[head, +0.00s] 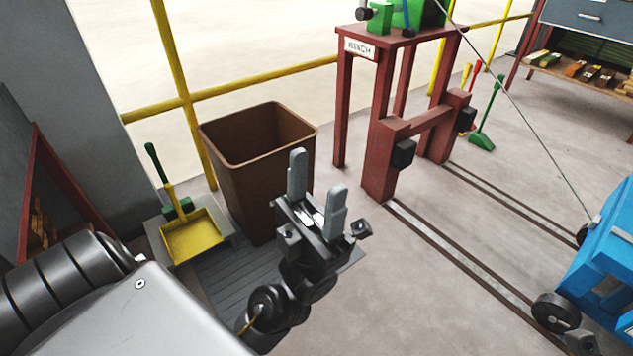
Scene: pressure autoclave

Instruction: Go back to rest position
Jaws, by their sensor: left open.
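My left gripper (317,178) is in the middle of the head view, at the end of my dark wrist, which rises from below. Its two grey fingers point up and stand well apart, with nothing between them. It shows in front of the brown bin's right side and hides part of that side. I see no contact between them. My right gripper is not in view.
A brown open bin (228,160) stands by a yellow railing (262,78), with a yellow dustpan (193,238) to its left. A red winch stand (380,155) is behind. Floor rails (460,258) run toward a blue wheeled cart (605,262). Bare floor (410,300) lies right of my gripper.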

